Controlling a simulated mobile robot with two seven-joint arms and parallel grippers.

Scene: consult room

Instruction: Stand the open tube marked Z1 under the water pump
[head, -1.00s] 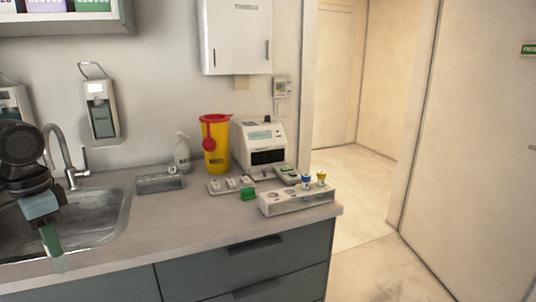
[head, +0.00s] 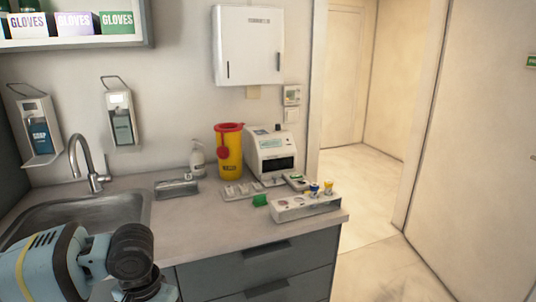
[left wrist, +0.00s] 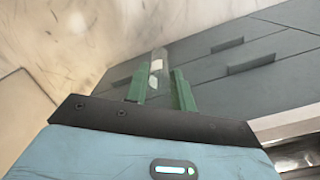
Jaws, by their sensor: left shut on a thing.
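My left gripper (left wrist: 159,88) is shut on a clear tube (left wrist: 157,60) with a whitish label, seen between its green fingers in the left wrist view. I cannot read a mark on the tube. In the head view my left arm is at the lower left, in front of the sink, and its fingers and the tube are hidden or out of frame. A whitish pump bottle (head: 197,160) stands at the back of the counter, left of the yellow bin. I cannot tell whether it is the water pump. My right gripper is not in view.
A rack (head: 305,206) with blue- and yellow-capped tubes stands at the counter's right end. The middle front counter is clear.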

